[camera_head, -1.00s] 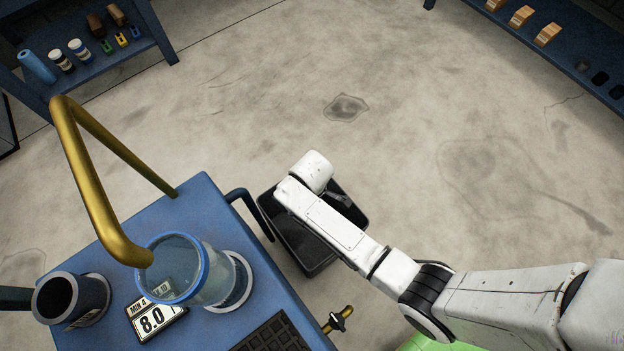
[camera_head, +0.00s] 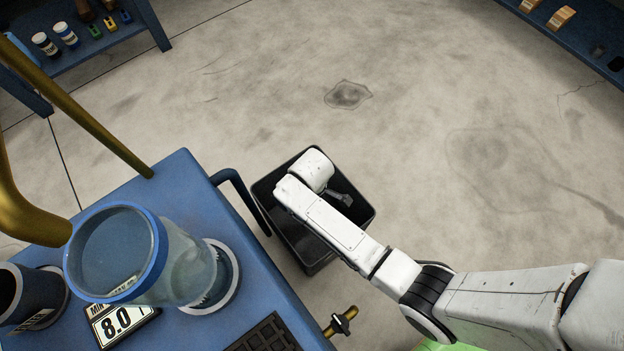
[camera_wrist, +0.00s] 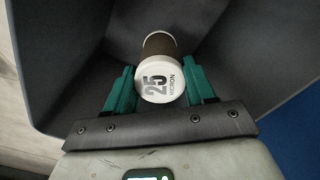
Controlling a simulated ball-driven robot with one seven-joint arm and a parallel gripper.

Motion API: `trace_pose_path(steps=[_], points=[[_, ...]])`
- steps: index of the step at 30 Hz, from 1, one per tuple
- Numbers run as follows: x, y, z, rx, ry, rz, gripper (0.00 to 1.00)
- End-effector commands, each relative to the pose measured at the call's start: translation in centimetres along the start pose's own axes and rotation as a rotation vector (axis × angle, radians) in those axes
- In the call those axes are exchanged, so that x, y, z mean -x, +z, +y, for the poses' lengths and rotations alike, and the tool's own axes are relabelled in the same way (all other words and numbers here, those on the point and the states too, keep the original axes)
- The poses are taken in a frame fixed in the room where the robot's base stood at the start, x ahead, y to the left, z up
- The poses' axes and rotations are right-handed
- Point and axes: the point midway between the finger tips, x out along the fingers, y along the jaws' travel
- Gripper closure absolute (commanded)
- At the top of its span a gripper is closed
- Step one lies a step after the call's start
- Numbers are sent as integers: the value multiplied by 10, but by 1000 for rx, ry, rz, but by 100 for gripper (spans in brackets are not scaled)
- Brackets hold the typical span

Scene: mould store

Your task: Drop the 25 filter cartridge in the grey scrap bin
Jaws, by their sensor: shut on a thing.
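Behind the cartridge, the dark grey walls of the scrap bin (camera_wrist: 75,40) fill most of the wrist view. In the head view the bin (camera_head: 355,203) stands on the floor beside the blue bench, and my arm reaches over it. The cartridge and the fingertips are hidden there by my arm.
A blue bench (camera_head: 185,180) with a bent handle (camera_head: 240,195) stands close left of the bin. On it are a clear blue-rimmed vessel (camera_head: 185,260) and an "8.0" sign (camera_head: 115,322). A brass valve (camera_head: 341,322) juts out near the bin. Floor (camera_head: 430,120) beyond is clear.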

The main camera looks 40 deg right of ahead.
Motion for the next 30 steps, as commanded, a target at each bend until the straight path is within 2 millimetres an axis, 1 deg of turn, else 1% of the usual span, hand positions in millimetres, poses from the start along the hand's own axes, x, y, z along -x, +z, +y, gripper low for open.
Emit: trace_pose_path(steps=[2, 3, 11, 17, 20, 23, 26, 30], points=[[0, 0, 0, 0, 0, 0, 85], [0, 0, 0, 0, 0, 0, 42], [0, 0, 0, 0, 0, 0, 17], [0, 0, 0, 0, 0, 0, 16], [3, 0, 0, 0, 0, 1, 16], [14, 0, 0, 0, 1, 2, 16], [32, 0, 0, 0, 1, 2, 16], [60, 0, 0, 0, 1, 2, 16]])
